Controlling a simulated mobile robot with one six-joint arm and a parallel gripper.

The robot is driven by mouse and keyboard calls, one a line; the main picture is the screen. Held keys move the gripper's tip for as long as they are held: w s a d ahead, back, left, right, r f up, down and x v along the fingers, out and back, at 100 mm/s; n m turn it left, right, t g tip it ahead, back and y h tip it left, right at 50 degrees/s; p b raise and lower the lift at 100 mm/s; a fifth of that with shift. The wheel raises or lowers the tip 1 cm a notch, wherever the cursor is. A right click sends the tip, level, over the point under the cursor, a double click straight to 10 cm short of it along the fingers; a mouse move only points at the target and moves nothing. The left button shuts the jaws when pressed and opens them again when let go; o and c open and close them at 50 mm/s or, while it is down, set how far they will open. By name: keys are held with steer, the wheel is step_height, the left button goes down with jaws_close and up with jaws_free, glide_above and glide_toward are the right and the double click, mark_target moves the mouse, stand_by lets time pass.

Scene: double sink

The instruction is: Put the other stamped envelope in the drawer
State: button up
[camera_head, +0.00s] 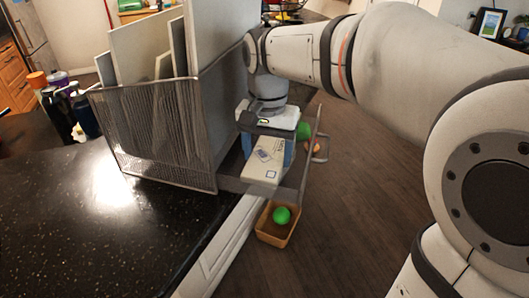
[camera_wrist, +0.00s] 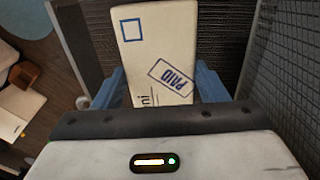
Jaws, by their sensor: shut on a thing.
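The stamped envelope (camera_head: 264,163) is white, with a blue square and a "PAID" stamp clear in the wrist view (camera_wrist: 155,45). My gripper (camera_head: 270,146) is shut on it, with a blue finger on either side, and points down. The drawer (camera_head: 314,148) is dark mesh, pulled out from the organizer beyond the counter edge. The envelope is held over or within the drawer's opening; whether it touches the bottom I cannot tell. Dark mesh walls of the drawer show beside the envelope in the wrist view (camera_wrist: 290,85). The drawer's floor is mostly hidden. No second stamped envelope is visible.
The mesh organizer (camera_head: 155,130) stands on the black counter (camera_head: 90,220), with upright boards in it. A small tan box (camera_head: 270,237) with a green ball (camera_head: 282,215) is below the drawer. Bottles (camera_head: 84,110) stand at left. The wooden floor (camera_head: 370,210) at right looks clear.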

mark_target(267, 157)
steer(key=shift+f, duration=1.05)
steer(key=shift+f, duration=0.2)
steer(key=o, duration=1)
steer(key=shift+r, duration=0.1)
step_height(267, 157, up, 12)
steer(key=shift+r+p, duration=0.15)
steer(key=shift+p, duration=0.15)
